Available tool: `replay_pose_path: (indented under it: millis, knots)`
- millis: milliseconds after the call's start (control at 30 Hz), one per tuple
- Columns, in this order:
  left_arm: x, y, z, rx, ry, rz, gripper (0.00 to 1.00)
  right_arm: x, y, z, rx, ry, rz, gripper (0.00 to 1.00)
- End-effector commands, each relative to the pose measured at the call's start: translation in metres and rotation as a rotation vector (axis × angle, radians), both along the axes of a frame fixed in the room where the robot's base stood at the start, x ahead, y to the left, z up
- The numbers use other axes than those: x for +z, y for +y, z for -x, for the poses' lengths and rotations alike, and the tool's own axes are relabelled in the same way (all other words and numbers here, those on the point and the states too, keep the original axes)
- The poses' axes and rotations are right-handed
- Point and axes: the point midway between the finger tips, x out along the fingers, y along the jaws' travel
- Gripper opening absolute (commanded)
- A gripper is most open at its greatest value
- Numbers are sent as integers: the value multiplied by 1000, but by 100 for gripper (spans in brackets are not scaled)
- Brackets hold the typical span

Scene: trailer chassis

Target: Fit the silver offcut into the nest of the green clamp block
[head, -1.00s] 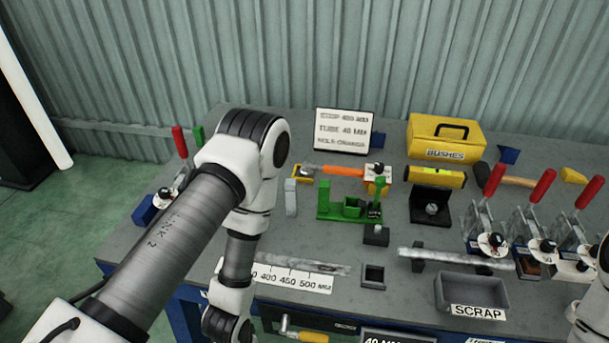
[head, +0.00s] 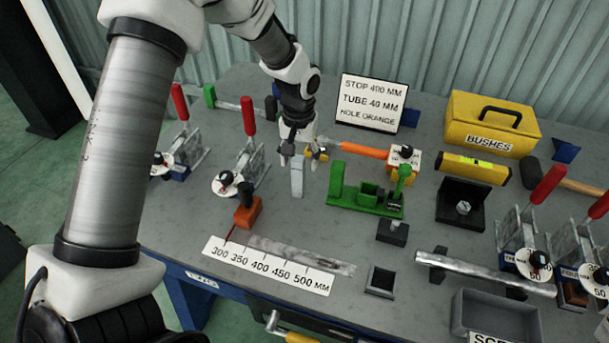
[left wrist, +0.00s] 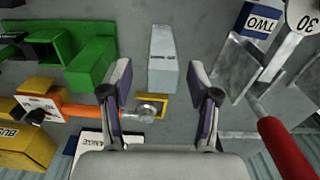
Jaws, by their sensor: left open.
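The silver offcut, a pale grey block with small lettering, stands on the bench (head: 297,182) just below my left gripper (head: 301,160). In the left wrist view, the offcut (left wrist: 162,58) lies ahead of and between the two open fingertips (left wrist: 160,80), and nothing is held. The green clamp block (head: 340,194) sits just right of the offcut, with a square pocket near its middle and a small clamp at its right end. The pocket shows no part in it. In the left wrist view the green clamp block (left wrist: 92,64) is at the left. My right gripper is out of view.
An orange-handled tool (head: 362,149) lies behind the green block. Toggle clamps with red handles (head: 250,116) stand to the left. The ruler strip (head: 268,265) lies in front, with a metal bar behind it. The sign (head: 370,102) stands at the back.

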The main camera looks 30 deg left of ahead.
Motion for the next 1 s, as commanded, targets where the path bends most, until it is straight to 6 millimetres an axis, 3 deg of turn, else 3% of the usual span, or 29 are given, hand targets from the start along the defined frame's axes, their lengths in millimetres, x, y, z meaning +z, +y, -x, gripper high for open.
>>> replay_pose_path:
  millis: [367,600,633,700,800,1000]
  knots:
    - [-59,3,-1,-1,4,0,60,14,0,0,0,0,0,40]
    - [-65,3,-1,-2,1,1,60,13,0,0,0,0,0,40]
    - [-65,3,-1,-2,1,1,53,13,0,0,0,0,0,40]
    - [-65,3,-1,-2,1,1,29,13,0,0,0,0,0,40]
    - [-65,3,-1,-2,1,1,0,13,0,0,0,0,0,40]
    - [-65,3,-1,-2,1,1,0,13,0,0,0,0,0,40]
